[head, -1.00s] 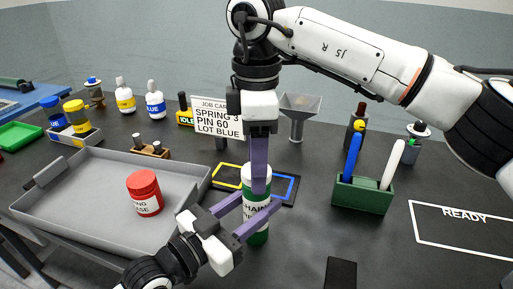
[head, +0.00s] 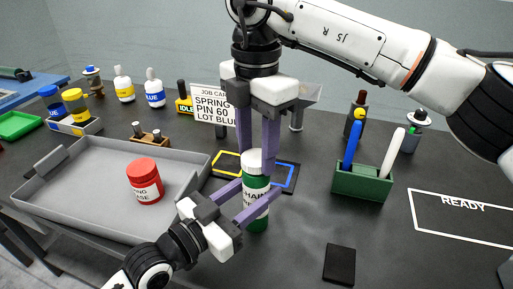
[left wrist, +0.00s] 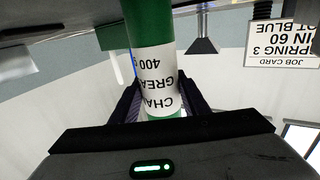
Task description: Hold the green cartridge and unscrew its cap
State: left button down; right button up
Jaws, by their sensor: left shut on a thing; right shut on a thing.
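The green cartridge (head: 257,222) stands upright on the dark bench, with a white label and a white cap (head: 253,160) on top. My left gripper (head: 249,204) is shut around the cartridge's body at the label, coming in from the lower left. The left wrist view shows the cartridge (left wrist: 150,20) between its two fingers, with the label upside down. My right gripper (head: 257,150) points straight down from above and is shut on the white cap, one finger on each side. The cap's threads are not visible.
A grey tray (head: 90,165) with a red jar (head: 145,181) is at left. A job card (head: 212,106) and a funnel (head: 303,95) stand behind. A black block (head: 339,264) lies in front.

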jog(key=n, duration=1.3)
jog(key=shift+n, duration=0.3)
jog(key=n, duration=0.6)
jog(key=shift+n, duration=0.3)
jog(key=n, duration=0.6)
jog(key=shift+r+n, duration=0.1)
jog(key=shift+n, duration=0.2)
jog(key=n, duration=1)
jog(key=shift+n, duration=0.3)
jog(key=n, duration=0.4)
jog(key=shift+n, duration=0.3)
jog(key=n, duration=0.5)
